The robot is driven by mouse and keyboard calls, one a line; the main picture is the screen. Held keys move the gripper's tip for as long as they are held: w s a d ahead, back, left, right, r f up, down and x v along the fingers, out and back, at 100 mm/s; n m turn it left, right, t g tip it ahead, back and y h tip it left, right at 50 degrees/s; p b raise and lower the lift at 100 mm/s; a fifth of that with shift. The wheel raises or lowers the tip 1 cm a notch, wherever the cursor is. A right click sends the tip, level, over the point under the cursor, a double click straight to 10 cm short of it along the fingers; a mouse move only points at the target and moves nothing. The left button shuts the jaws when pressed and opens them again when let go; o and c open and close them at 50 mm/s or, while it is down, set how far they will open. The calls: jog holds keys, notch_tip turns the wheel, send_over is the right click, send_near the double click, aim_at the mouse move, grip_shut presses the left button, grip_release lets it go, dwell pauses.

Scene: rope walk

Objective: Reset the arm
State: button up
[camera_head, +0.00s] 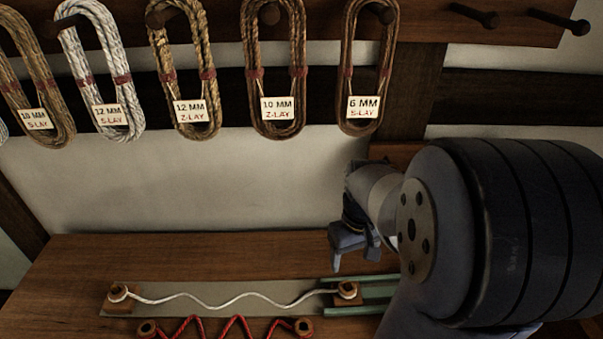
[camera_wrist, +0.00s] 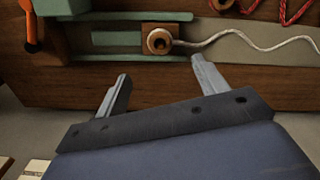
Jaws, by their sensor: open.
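In the head view the white cord (camera_head: 225,303) runs in waves between two pegged blocks on a grey strip.
A red cord (camera_head: 235,325) zigzags between pegs at the bench's front. Green rails (camera_head: 365,282) flank the right block. Tagged rope coils (camera_head: 276,70) hang from a wall rail above; two pegs (camera_head: 475,15) at right are bare. An orange-handled thing (camera_wrist: 30,25) shows in the wrist view.

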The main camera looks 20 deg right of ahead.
aim_at(349, 283)
notch_tip(349, 283, down, 11)
jog(key=shift+r+b, duration=0.2)
jog(key=shift+b, duration=0.2)
jog(key=shift+r+p, duration=0.35)
jog(key=shift+p, duration=0.05)
jog(key=shift+f, duration=0.1)
jog(key=shift+f+b, duration=0.35)
jog(key=shift+b, duration=0.05)
notch_tip(349, 283, up, 11)
notch_tip(349, 283, down, 11)
notch_tip(349, 283, up, 10)
jog(key=p, duration=0.8)
jog(key=shift+f, duration=0.1)
